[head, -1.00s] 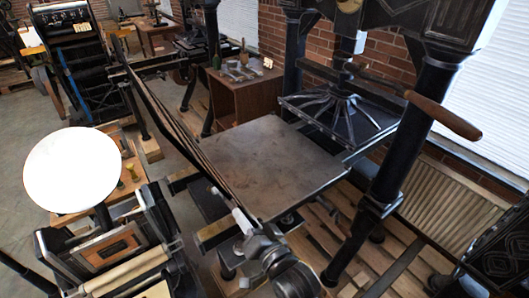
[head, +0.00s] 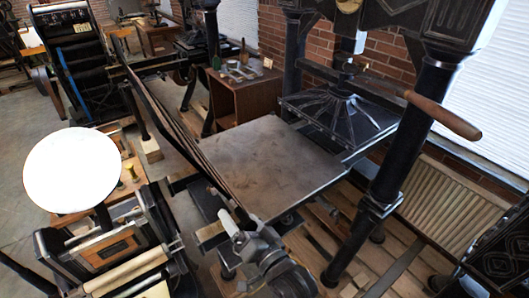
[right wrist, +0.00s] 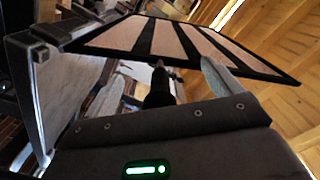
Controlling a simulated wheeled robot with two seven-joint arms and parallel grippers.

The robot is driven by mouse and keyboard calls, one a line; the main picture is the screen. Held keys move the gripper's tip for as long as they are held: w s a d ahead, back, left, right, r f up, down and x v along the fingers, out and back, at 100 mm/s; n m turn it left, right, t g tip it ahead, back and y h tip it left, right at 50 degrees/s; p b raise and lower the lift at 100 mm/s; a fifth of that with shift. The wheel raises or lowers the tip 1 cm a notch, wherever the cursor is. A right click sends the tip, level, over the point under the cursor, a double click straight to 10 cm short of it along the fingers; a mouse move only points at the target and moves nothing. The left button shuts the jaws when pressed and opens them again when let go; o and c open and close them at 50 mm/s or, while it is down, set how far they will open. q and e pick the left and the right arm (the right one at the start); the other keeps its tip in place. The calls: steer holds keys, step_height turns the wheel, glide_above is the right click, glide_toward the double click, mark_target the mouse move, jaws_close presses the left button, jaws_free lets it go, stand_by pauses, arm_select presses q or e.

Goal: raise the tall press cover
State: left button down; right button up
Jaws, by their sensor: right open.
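The tall press's cover (head: 172,130) is a long dark frame, seen nearly edge-on, standing tilted up along the left side of the flat metal bed (head: 270,160). In the right wrist view the cover (right wrist: 185,42) shows pale panels between dark bars. My right gripper (head: 230,222) is open at the near lower end of the cover. In the right wrist view a dark rod-like handle (right wrist: 159,88) stands between the fingers of my right gripper (right wrist: 160,84); contact cannot be told. My left gripper is not in view.
The press's ribbed platen (head: 335,108) and black posts (head: 405,140) stand right of the bed, with a wooden-ended lever (head: 445,115). A smaller press with a round white disc (head: 72,170) is at left. A wooden cabinet (head: 243,98) stands behind.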

steer(key=shift+s, duration=0.1)
steer(key=shift+v, duration=1.35)
steer(key=v, duration=0.5)
